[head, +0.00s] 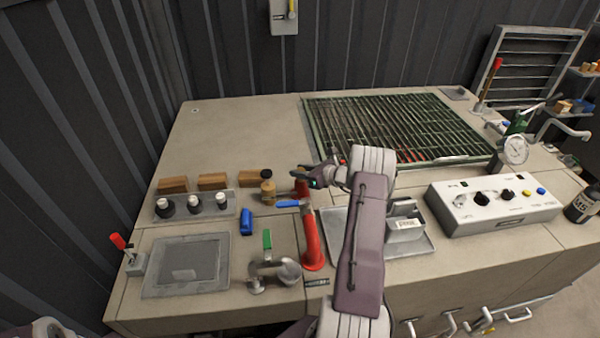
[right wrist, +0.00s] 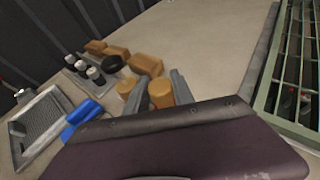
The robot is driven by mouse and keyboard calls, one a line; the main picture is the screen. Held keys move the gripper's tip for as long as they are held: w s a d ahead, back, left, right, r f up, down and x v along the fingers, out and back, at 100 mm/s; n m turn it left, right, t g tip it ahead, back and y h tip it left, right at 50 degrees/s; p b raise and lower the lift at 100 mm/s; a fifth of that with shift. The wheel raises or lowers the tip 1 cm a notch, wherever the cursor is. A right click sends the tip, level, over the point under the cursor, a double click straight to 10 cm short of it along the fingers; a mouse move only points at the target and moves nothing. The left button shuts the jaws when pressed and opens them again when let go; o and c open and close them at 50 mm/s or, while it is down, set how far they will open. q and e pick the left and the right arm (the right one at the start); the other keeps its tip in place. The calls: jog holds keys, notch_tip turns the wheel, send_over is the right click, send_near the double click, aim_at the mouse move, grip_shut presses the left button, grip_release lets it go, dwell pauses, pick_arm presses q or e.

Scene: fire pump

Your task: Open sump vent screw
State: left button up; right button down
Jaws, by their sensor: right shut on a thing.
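My right gripper (right wrist: 161,88) is shut on a short tan cylinder (right wrist: 160,92), with one dark finger on each side of it. A similar tan cylinder (right wrist: 127,88) stands just left of the fingers in the right wrist view. In the head view the right gripper (head: 302,172) is low over the bench, just right of a tan cylinder (head: 268,190), and the held piece is mostly hidden there. I cannot tell from any label which piece is the sump vent screw. My left gripper is not seen.
Wooden blocks (head: 212,181) and a strip of black-and-white knobs (head: 194,204) lie left. A red upright handle (head: 311,242) stands in front of the gripper. Behind is a green grate (head: 400,125); a control box (head: 492,205) is at right. The bench's back left is clear.

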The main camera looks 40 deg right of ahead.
jog(key=shift+d+f+n+y+b, duration=0.15)
jog(key=shift+n+y+b, duration=0.45)
jog(key=shift+n+y, duration=0.35)
jog(key=shift+n+g+y+b, duration=0.7)
jog(key=shift+n+y+b, duration=0.05)
jog(key=shift+y+b, duration=0.15)
jog(key=shift+n+y+b, duration=0.5)
jog(key=shift+y+b, duration=0.05)
jog(key=shift+r+g, duration=0.2)
jog(key=shift+g, duration=0.1)
jog(key=shift+r, duration=0.15)
jog(key=c, duration=1.1)
grip_release()
jog(key=shift+s, duration=0.1)
